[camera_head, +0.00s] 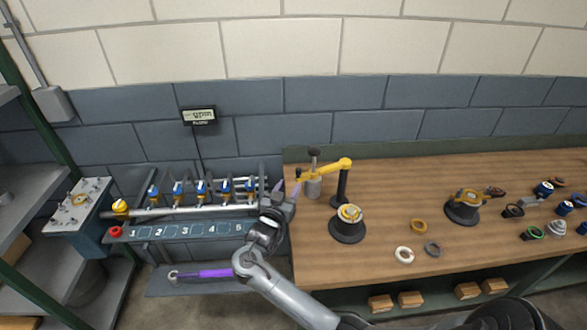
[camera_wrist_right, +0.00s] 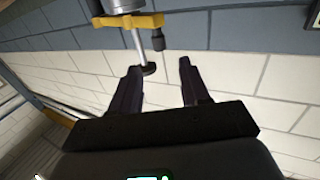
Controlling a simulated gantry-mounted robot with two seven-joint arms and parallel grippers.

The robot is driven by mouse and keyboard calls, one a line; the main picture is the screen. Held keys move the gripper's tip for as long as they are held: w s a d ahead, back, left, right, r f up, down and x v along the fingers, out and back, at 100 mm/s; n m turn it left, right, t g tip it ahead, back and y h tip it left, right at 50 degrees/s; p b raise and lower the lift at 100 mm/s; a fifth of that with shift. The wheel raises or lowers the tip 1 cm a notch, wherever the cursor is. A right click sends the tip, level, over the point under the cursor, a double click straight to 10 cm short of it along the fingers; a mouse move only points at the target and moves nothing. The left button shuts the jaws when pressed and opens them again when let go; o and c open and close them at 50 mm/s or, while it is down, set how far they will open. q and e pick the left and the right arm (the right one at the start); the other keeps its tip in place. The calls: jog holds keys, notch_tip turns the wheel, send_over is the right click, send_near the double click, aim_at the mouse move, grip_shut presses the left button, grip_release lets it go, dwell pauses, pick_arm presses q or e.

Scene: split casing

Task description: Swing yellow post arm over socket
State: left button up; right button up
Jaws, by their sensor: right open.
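The yellow post arm (camera_head: 328,168) is carried by a black upright post (camera_head: 342,188) at the left part of the bench. A grey cylinder (camera_head: 313,187) with a black-capped rod sits at its left end. A black round base with a yellow-topped part (camera_head: 347,226) stands in front of the post; I cannot tell whether it is the socket. My right gripper (camera_head: 288,187) is open and empty, just left of the cylinder. In the right wrist view, the yellow arm (camera_wrist_right: 130,21) is beyond the open fingers (camera_wrist_right: 158,72), and the rod's black disc shows near the left fingertip. My left gripper is not seen.
A second black base with a yellow part (camera_head: 463,206) stands to the right. Loose rings, including a white one (camera_head: 404,254), lie in front on the wooden bench (camera_head: 375,275). A valve rack with a numbered panel (camera_head: 185,231) is on the left. Small blue parts crowd the far right.

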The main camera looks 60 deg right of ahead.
aim_at(298, 172)
jog(key=x, duration=1)
jog(key=shift+s, duration=0.1)
jog(key=shift+a, duration=0.1)
grip_shut()
